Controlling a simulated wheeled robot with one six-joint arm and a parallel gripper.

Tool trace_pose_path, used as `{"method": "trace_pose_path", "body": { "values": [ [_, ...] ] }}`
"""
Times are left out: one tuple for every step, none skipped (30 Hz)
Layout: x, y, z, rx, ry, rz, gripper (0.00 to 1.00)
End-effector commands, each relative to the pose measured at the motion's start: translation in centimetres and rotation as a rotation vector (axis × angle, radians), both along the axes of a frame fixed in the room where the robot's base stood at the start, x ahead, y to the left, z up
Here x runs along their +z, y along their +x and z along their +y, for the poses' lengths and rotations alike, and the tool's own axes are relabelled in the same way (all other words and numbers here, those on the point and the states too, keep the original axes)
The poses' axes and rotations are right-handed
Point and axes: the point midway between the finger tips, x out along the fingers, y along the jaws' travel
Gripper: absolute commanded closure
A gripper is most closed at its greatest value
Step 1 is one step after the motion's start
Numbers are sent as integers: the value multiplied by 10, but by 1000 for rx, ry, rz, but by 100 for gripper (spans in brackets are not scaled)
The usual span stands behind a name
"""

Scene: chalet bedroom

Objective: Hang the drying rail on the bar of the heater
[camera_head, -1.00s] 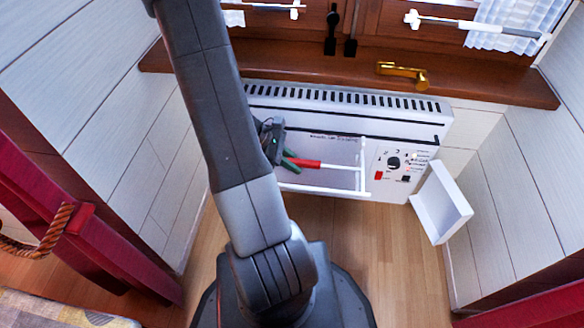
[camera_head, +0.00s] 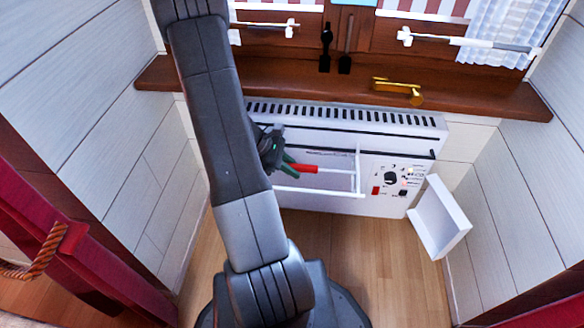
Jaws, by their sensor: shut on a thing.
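The white heater (camera_head: 402,141) stands against the wall under the window sill, with slots along its top and a dark bar (camera_head: 395,149) across its upper front. My gripper (camera_head: 291,167) is in front of the heater's middle, partly hidden behind my arm. Its green fingers are shut on the red grip of the drying rail (camera_head: 330,192). The rail is a thin white frame, held in front of the heater face with its upper right end a little below the dark bar. Its left part is hidden by my arm. I cannot tell whether it touches the heater.
An open white box-like piece (camera_head: 438,222) stands at the heater's lower right. Panelled side walls close in both sides. The wooden floor (camera_head: 390,265) in front is bare.

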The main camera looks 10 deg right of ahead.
Motion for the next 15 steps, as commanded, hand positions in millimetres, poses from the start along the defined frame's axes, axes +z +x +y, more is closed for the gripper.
{"method": "trace_pose_path", "body": {
  "values": [
    [-3,0,0,0,-1,0,100],
    [-4,0,0,0,-1,0,100],
    [-5,0,0,0,-1,0,100],
    [-5,0,0,0,-1,0,100],
    [-5,0,0,0,-1,0,100],
    [-5,0,0,0,-1,0,100],
    [-6,0,0,0,-1,0,100],
    [-6,0,0,0,-1,0,100],
    [-5,0,0,0,-1,0,100],
    [-5,0,0,0,-1,0,100],
    [-5,0,0,0,-1,0,100],
    [-5,0,0,0,-1,0,100],
    [-5,0,0,0,-1,0,100],
    [-5,0,0,0,-1,0,100],
    [-5,0,0,0,-1,0,80]
  ]
}}
